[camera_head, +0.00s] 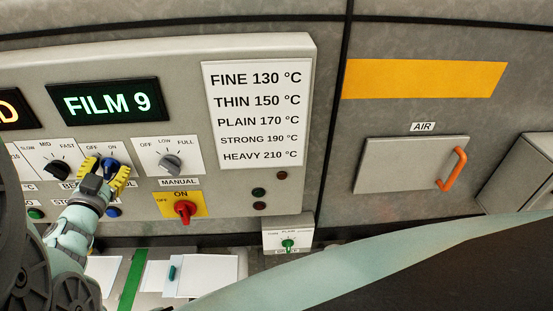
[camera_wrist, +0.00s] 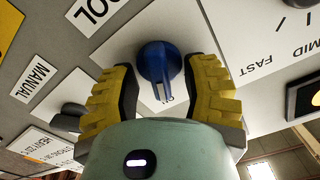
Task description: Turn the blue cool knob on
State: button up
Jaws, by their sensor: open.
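The blue cool knob (camera_head: 110,166) is on the grey control panel, under OFF and ON marks. In the wrist view the blue knob (camera_wrist: 157,62) sits between my yellow-padded fingers, with a gap showing on each side. Its narrow handle points down the picture, its end close to a small, partly hidden label that seems to read ON. My gripper (camera_head: 104,172) is open around the knob at the panel; it also shows in the wrist view (camera_wrist: 163,90). The plate's COOL label (camera_wrist: 93,10) is partly cut off in the wrist view.
A black SLOW/MID/FAST knob (camera_head: 60,170) is just left of my gripper, and a grey OFF/LOW/FULL knob (camera_head: 170,163) is to the right. A red knob (camera_head: 185,210) and a blue button (camera_head: 113,212) are below.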

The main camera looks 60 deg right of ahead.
jog(key=v, duration=1.2)
dwell(0.3)
